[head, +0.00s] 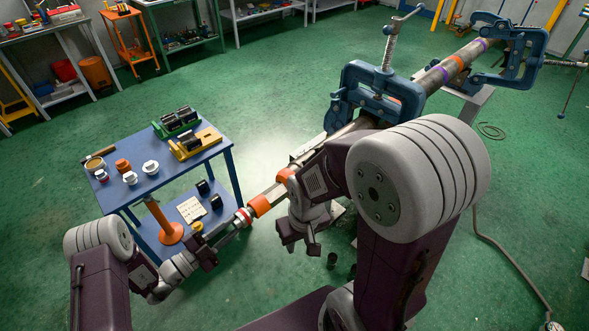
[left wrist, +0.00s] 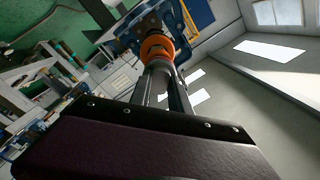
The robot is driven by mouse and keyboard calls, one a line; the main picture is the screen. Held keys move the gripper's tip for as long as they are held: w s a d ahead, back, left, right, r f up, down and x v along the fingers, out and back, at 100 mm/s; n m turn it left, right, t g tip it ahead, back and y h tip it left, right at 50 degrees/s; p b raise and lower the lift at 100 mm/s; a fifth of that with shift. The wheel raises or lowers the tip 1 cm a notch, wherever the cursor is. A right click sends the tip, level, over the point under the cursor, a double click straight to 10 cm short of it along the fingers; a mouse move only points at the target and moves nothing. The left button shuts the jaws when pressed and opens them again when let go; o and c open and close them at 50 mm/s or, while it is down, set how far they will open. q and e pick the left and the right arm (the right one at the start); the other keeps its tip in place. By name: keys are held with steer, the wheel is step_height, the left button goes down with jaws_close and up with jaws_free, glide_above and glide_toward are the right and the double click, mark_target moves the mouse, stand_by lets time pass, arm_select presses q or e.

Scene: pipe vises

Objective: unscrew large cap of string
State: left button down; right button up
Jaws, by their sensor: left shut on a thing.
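The pipe string (head: 455,62) runs from the upper right down to the lower left in the head view, with purple and orange bands. Its near end carries an orange band (head: 260,205) and, at the tip, the large cap (head: 243,215) with a red and pale rim. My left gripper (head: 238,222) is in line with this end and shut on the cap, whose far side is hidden. In the left wrist view the fingers (left wrist: 163,82) reach along a grey cylinder toward the orange band (left wrist: 157,47). My right gripper (head: 298,238) hangs beside the string, apart from it; its jaw opening is unclear.
Two blue vises (head: 375,92) (head: 518,52) hold the string. A blue table (head: 150,185) at the left bears a green vise (head: 176,122), a yellow vise (head: 196,142), several small caps and a hammer; an orange stand (head: 168,232) is on its lower shelf. Green floor beyond is open.

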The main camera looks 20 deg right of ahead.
arm_select(q)
steer(key=n+p, duration=0.1)
steer(key=n, duration=0.2)
steer(key=shift+r, duration=0.2)
steer(key=n+p, duration=0.1)
steer(key=n, duration=0.3)
steer(key=shift+n+y, duration=0.3)
steer(key=shift+n, duration=0.1)
steer(key=shift+n+p, duration=0.3)
steer(key=shift+p, duration=0.8)
steer(key=shift+s+p, duration=0.1)
steer(key=shift+p, duration=0.25)
steer(key=shift+f+n, duration=0.25)
steer(key=shift+n, duration=0.05)
